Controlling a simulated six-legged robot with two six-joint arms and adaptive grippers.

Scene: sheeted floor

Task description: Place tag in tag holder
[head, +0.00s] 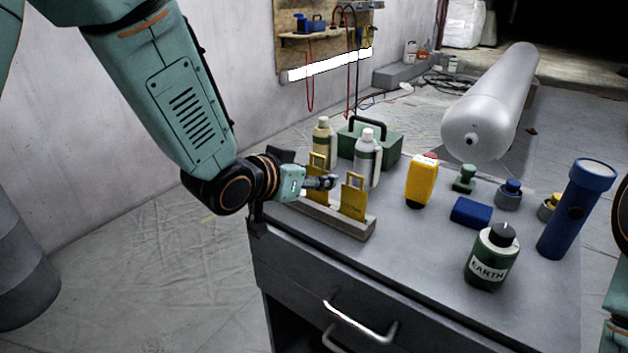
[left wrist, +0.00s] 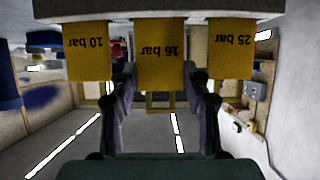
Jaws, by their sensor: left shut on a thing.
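The tag holder (head: 340,222) is a long grey bar at the table's near left edge. It shows upside down at the top of the left wrist view (left wrist: 200,8). Three yellow tags line it there: "10 bar" (left wrist: 88,60), "16 bar" (left wrist: 161,65) and "25 bar" (left wrist: 231,60). My left gripper (head: 325,182) is shut on the middle "16 bar" tag, at the holder; its fingers (left wrist: 161,105) flank that tag's loop. I cannot tell whether this tag is fully seated. Another tag (head: 354,200) stands upright to its right in the head view; the third is hidden by the gripper.
Two bottles (head: 367,155) and a green toolbox (head: 385,148) stand close behind the holder. A yellow device (head: 421,182), a blue block (head: 471,212), the EARTH container (head: 492,258) and a blue flashlight (head: 575,212) are to the right.

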